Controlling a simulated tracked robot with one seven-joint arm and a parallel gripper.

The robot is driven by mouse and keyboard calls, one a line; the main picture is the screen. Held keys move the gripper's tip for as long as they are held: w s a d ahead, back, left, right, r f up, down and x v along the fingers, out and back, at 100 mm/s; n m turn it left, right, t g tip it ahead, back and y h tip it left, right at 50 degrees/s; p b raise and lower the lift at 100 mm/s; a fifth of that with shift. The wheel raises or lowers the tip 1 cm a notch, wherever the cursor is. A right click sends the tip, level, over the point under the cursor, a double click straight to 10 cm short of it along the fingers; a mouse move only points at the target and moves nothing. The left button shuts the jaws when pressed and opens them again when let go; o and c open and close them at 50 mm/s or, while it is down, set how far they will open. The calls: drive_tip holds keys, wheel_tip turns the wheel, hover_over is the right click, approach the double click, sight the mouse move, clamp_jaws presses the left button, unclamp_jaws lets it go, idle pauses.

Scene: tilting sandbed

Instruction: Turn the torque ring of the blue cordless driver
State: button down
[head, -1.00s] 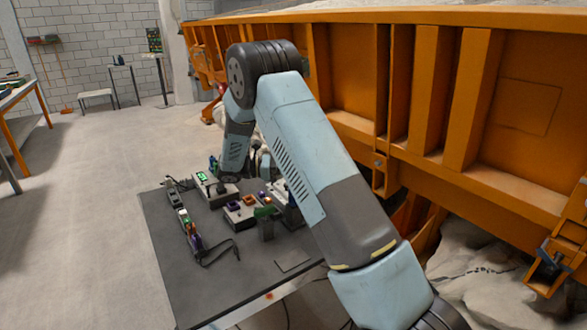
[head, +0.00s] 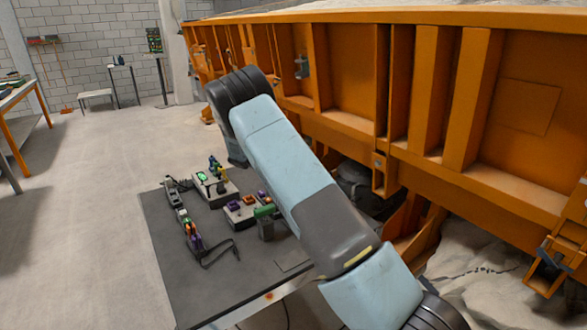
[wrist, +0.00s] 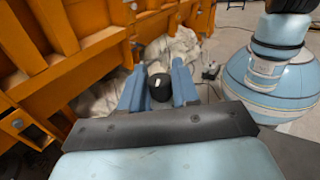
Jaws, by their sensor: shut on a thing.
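In the wrist view, the two blue fingers of my gripper (wrist: 157,68) stand on either side of a dark, round thing (wrist: 160,88) with a small white mark. My gripper is shut on it, but I cannot tell whether it is the blue driver. In the head view, my gripper is hidden behind my arm. A green-topped tool with a grey body (head: 266,222) stands on the dark table (head: 205,285). I cannot make out a blue cordless driver or its torque ring for certain.
A pale box with a green display (head: 215,186) and a box with purple and orange parts (head: 241,208) stand on the table. A row of small items with a black strap (head: 216,251) lies left. The orange sandbed frame (head: 430,110) rises right.

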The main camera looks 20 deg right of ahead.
drive_tip(key=c, duration=0.9)
unclamp_jaws()
drive_tip(key=shift+c, duration=0.2)
drive_tip(key=shift+w, duration=0.1)
